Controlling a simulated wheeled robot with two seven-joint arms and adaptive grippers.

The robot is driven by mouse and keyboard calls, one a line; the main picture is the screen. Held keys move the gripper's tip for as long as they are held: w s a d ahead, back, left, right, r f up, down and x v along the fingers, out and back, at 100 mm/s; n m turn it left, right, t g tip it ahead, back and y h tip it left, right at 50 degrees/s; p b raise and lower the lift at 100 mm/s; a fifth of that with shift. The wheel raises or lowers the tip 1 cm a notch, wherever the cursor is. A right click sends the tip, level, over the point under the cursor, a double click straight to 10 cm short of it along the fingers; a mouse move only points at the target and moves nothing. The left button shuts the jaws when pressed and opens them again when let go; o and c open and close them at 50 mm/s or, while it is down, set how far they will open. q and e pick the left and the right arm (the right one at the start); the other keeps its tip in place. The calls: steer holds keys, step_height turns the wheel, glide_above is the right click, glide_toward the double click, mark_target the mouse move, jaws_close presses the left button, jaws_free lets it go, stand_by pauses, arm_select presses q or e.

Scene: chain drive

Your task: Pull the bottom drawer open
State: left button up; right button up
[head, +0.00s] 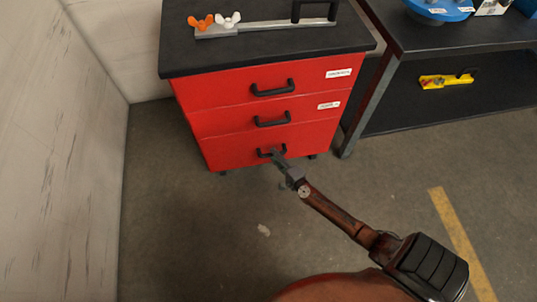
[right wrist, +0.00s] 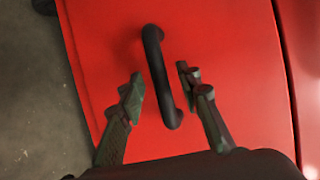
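The red drawer cabinet (head: 230,91) has a black top and three drawers, each with a black handle. All three drawers look closed. The bottom drawer (head: 229,153) has its black handle (head: 265,153) near the middle. My right gripper (head: 276,155) is at this handle in the head view. In the right wrist view, the black handle (right wrist: 157,70) runs between the two open fingers of my right gripper (right wrist: 160,97). A gap shows on either side, and I see no clear contact. My left gripper is not in view.
A metal bar with orange and white wing nuts (head: 215,22) lies on the cabinet top. A dark workbench (head: 440,45) stands to the right, with a yellow tool (head: 445,81) on its lower shelf. A pale wall (head: 60,150) is at left. The floor (head: 190,230) before the cabinet is clear.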

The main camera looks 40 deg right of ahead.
steer(key=shift+x, duration=0.85)
steer(key=shift+s, duration=0.1)
steer(key=shift+c, duration=0.4)
jaws_close()
